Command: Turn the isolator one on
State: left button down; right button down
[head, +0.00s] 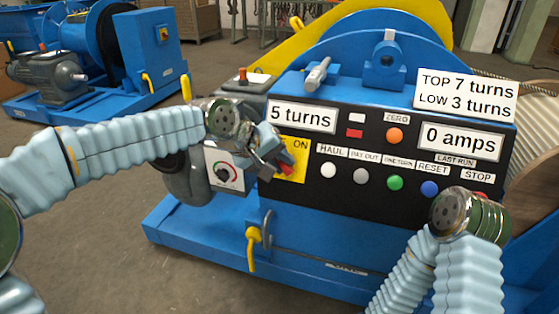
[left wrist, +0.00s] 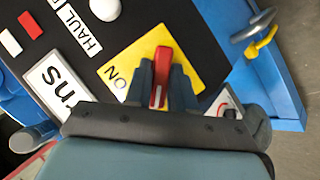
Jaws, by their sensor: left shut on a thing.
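The isolator is a red handle (left wrist: 161,75) on a yellow plate (left wrist: 190,50) with the word ON, at the left end of the black control panel. My left gripper (left wrist: 161,92) is shut on the red handle, with one finger on each side. In the head view the red handle (head: 287,169) shows at the tip of my left gripper (head: 272,157), over the yellow plate (head: 297,173). The gripper hides part of the plate, and no OFF mark is readable. My right arm is at the lower right of the head view; its fingers do not show.
The black panel (head: 340,190) has several round buttons and displays reading 5 turns and 0 amps. A second blue machine (head: 150,45) is behind left.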

pick_arm(q)
jog(key=shift+r+m+y+p, duration=0.2)
jog(key=shift+m+y+p, duration=0.35)
jog(key=shift+p, duration=0.25)
jog(key=shift+d+m+y+p, duration=0.1)
jog(key=shift+m+y+p, duration=0.25)
jog(key=shift+m+p, duration=0.25)
jog(key=shift+m+y, duration=0.5)
jog(key=shift+m, duration=0.25)
jog(key=shift+d+f+m+y+p, duration=0.1)
jog(key=shift+m+y+p, duration=0.2)
jog(key=shift+m+y, duration=0.5)
jog(key=m+t+y+b, duration=0.1)
jog(key=m+y, duration=0.1)
jog(key=m, duration=0.1)
jog(key=shift+s+d+f, duration=0.1)
jog(key=shift+d, duration=0.05)
jog(key=m+t+y+b, duration=0.2)
jog(key=m, duration=0.2)
jog(key=shift+y, duration=0.3)
jog(key=shift+m, duration=0.3)
jog(key=shift+s, duration=0.1)
